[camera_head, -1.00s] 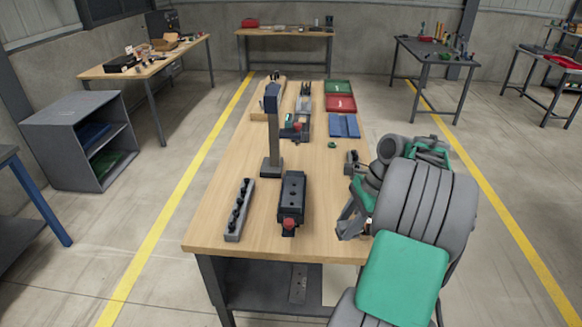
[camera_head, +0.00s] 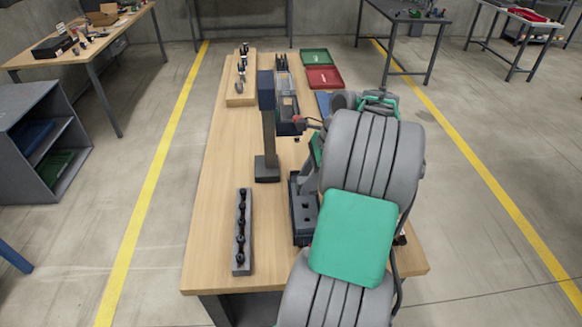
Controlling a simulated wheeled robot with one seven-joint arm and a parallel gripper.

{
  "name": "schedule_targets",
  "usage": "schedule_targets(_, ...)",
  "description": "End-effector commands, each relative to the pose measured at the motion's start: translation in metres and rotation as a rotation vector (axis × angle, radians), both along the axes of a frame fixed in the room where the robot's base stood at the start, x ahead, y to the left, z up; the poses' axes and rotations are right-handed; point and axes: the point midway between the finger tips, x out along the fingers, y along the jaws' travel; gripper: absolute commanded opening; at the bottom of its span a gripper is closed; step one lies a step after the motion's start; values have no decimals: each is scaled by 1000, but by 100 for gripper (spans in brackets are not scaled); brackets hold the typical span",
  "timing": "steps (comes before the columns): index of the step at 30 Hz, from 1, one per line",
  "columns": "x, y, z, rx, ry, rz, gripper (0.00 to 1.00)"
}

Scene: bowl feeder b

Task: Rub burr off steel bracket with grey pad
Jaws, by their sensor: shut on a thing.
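My arm reaches forward over the right side of the wooden bench (camera_head: 215,215), and its thick grey and green links cover much of that side. My gripper is hidden behind these links, so its jaws and anything in them do not show. A dark vise-like block (camera_head: 304,208) stands on the bench just left of my arm, its right side partly covered. I cannot make out the steel bracket, its burr or the grey pad.
A grey rack with black knobs (camera_head: 242,232) lies front left. An upright post (camera_head: 268,135) stands behind it. Farther back are a fixture with a red knob (camera_head: 297,119), a wooden tool board (camera_head: 240,90), a red tray (camera_head: 323,77) and a green tray (camera_head: 316,56). The bench's left strip is clear.

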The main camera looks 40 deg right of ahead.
Motion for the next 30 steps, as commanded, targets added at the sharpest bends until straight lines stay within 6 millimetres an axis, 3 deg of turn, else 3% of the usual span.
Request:
schedule_targets(14, 2, 3, 6, 4, 2, 2, 0)
schedule_targets(21, 2, 3, -28, 4, 0, 2, 0)
schedule_targets(30, 2, 3, -40, 2, 0, 2, 0)
